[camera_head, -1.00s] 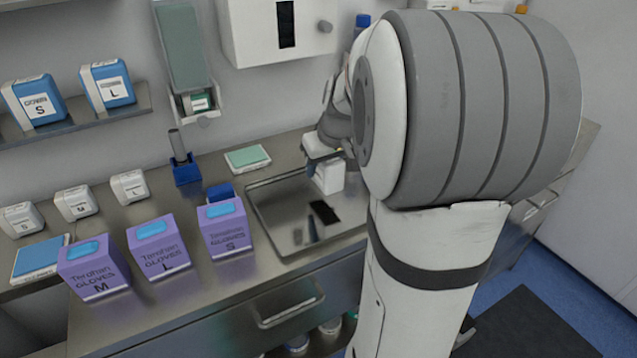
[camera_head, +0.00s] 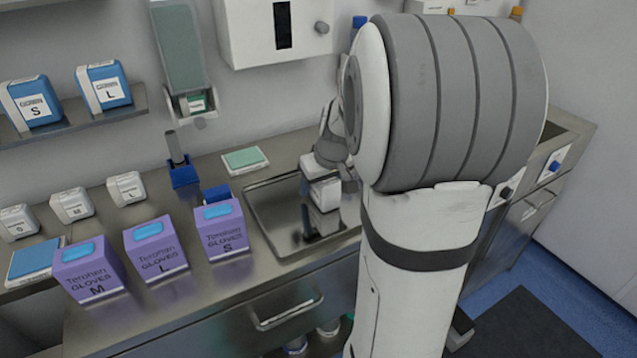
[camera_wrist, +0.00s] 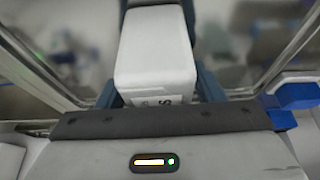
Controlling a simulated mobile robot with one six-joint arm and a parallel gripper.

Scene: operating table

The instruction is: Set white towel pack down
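The white towel pack (camera_head: 325,194) is a small white block over the right part of the shiny metal tray (camera_head: 268,232). I cannot tell whether its bottom touches the tray. My gripper (camera_head: 320,172) is above the pack, partly hidden by my arm. In the wrist view the white pack (camera_wrist: 155,62) fills the space between the dark blue fingers of my gripper (camera_wrist: 158,50), with a finger against each side. A label with an S shows at its near end.
Purple glove boxes (camera_head: 222,232) stand left of the tray. A green-topped pack (camera_head: 245,160) and a blue holder (camera_head: 184,172) are behind it on the counter. A white dispenser (camera_head: 250,35) hangs on the wall above. The tray's left part is bare.

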